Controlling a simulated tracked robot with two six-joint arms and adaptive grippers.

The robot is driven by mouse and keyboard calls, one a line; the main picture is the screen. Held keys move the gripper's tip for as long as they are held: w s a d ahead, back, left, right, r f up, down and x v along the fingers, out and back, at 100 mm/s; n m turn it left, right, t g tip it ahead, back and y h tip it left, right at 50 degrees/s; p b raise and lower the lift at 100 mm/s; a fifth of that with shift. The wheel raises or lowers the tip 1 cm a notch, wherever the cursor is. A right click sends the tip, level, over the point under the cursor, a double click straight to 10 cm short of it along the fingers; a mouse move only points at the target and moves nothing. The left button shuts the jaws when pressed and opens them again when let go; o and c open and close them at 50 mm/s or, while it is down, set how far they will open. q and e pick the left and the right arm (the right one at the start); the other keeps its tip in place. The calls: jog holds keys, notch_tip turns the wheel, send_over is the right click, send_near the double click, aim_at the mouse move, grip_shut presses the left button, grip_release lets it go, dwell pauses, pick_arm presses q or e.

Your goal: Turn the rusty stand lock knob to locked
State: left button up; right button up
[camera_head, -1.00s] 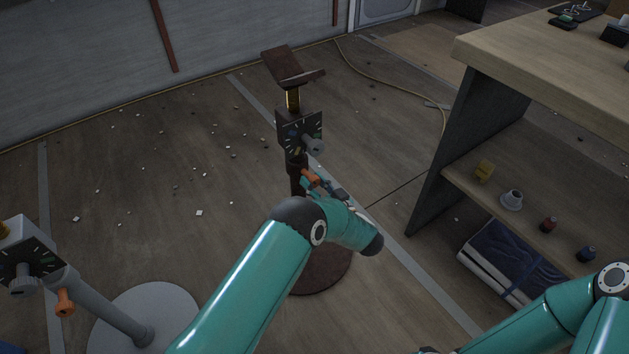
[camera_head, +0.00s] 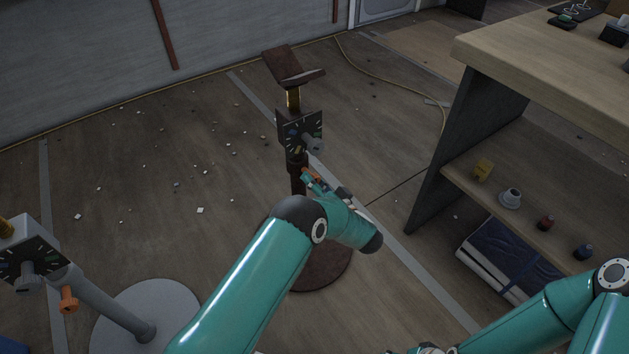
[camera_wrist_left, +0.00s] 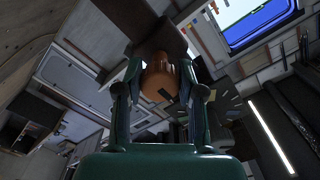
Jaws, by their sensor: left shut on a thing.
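The rusty stand (camera_head: 293,185) is a dark brown post on a round brown base, with a tilted plate on top.
A grey stand (camera_head: 108,302) with its own dial plate and orange knob (camera_head: 69,298) leans at lower left. A workbench (camera_head: 545,70) with a lower shelf (camera_head: 530,220) holding small items is at right. A yellow hose (camera_head: 395,77) lies on the floor behind.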

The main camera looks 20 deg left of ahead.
pick_arm(q)
jog(key=shift+w+d, duration=0.1)
jog(key=o, duration=1.2)
jog(key=shift+c, duration=0.2)
jog(key=v, duration=1.2)
jog(key=shift+f, duration=0.15)
